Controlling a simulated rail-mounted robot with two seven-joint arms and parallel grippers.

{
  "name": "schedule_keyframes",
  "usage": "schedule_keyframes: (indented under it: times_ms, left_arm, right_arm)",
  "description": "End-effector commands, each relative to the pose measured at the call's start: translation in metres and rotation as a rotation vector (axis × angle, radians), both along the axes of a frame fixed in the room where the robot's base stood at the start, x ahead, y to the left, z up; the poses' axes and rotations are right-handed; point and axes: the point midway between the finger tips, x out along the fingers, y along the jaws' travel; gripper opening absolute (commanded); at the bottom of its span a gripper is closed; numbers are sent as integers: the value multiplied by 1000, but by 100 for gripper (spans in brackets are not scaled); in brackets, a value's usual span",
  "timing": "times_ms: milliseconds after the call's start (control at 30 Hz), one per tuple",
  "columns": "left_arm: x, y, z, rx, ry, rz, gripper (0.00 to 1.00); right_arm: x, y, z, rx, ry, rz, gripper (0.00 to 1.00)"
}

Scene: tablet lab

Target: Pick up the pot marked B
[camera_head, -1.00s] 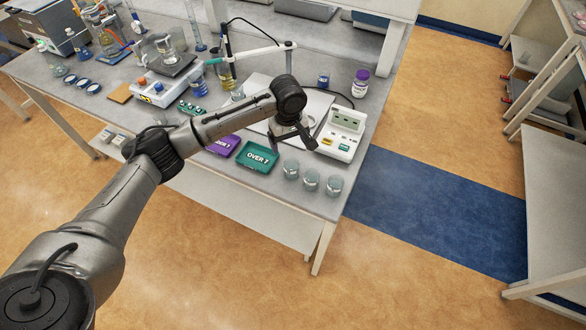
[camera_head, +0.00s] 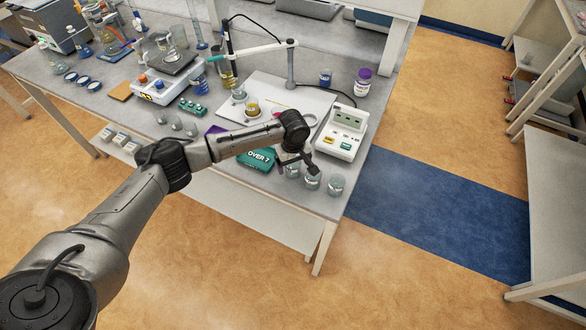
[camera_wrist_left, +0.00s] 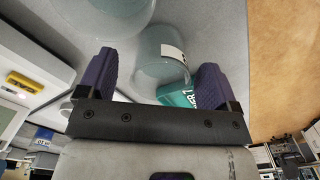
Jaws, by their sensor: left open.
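Three clear glass pots stand at the table's front right corner in the head view: a left pot (camera_head: 292,170), a middle pot (camera_head: 312,181) and a right pot (camera_head: 336,186). I cannot read their letters, so I cannot tell which is B. My left gripper (camera_head: 300,163) is open and empty above the left and middle pots, partly covering them. In the left wrist view, one pot (camera_wrist_left: 160,62) with a partly visible white label shows between and beyond my open fingers (camera_wrist_left: 153,80). Another pot (camera_wrist_left: 108,12) shows at the top edge. My right gripper is not in view.
A teal "OVER 7" tray (camera_head: 257,158) lies left of the pots, also in the left wrist view (camera_wrist_left: 178,95). A purple tray (camera_head: 215,129) is mostly hidden by my arm. A white meter (camera_head: 341,132) stands behind the pots. The table's front edge is close to them.

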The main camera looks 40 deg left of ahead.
Motion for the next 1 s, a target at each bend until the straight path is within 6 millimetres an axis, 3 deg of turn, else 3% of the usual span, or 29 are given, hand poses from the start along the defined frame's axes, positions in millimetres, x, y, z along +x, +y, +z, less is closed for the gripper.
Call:
schedule_keyframes:
  times_ms: [100, 400, 1000]
  left_arm:
    - [-1, 0, -10, 1, 2, 1, 85]
    - [-1, 0, -12, 0, 1, 0, 85]
    - [0, 1, -12, 0, 1, 0, 31]
  right_arm:
    - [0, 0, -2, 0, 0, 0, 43]
    - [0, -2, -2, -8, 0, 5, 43]
    - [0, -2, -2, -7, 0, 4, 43]
